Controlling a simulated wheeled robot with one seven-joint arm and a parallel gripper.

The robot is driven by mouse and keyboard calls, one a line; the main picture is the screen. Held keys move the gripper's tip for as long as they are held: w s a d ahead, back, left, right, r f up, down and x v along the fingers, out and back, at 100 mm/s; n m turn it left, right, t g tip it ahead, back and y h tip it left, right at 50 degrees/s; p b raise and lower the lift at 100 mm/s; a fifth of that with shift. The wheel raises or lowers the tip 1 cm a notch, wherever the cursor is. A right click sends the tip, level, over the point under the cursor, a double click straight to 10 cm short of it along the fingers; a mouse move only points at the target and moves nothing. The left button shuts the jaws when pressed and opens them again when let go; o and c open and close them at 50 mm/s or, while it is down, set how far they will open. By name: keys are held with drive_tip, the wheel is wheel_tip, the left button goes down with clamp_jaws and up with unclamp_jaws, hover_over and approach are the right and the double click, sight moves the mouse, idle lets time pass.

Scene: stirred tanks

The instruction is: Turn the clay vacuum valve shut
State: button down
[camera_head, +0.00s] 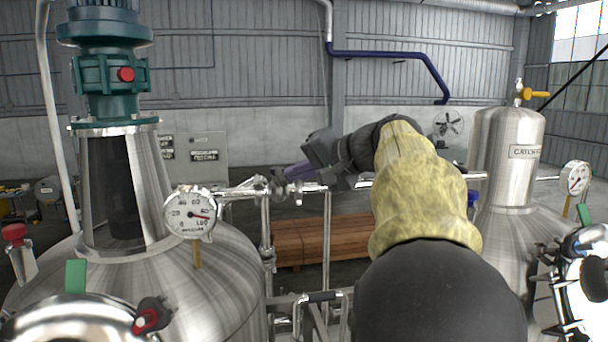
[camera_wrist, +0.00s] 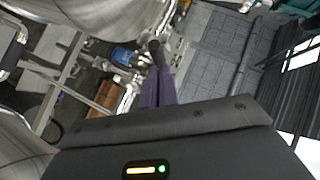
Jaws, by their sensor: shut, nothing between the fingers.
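My gripper (camera_head: 287,174) is shut and empty, with slim purple fingers. In the head view its tips are beside metal fittings (camera_head: 268,188) on the horizontal pipe between the two tanks. In the wrist view the closed fingertips (camera_wrist: 159,68) are close to a dark, rod-like part (camera_wrist: 156,50) by silvery fittings (camera_wrist: 128,92). I cannot tell whether they touch it. No clay-coloured valve handle can be made out clearly near the fingers, so I cannot tell which part is the vacuum valve or how its handle is turned.
A large steel tank (camera_head: 225,275) with a dial gauge (camera_head: 190,212) stands left. A narrower steel tank (camera_head: 508,165) with a yellow handle (camera_head: 535,94) stands right. A brown timber stack (camera_head: 345,236) lies behind the pipe. A metal rail (camera_head: 318,297) crosses low in front.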

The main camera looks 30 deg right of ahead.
drive_tip(key=shift+a+f, duration=0.25)
drive_tip(key=shift+a, duration=0.1)
drive_tip(key=shift+w+d, duration=0.1)
drive_tip(key=shift+d, duration=0.4)
drive_tip(key=w+d+r+v, duration=0.1)
drive_tip(key=d+v, duration=0.1)
drive_tip(key=v, duration=1)
drive_tip(key=shift+d+r, duration=0.15)
drive_tip(key=shift+r, duration=0.05)
drive_tip(key=shift+w, duration=0.1)
idle(0.4)
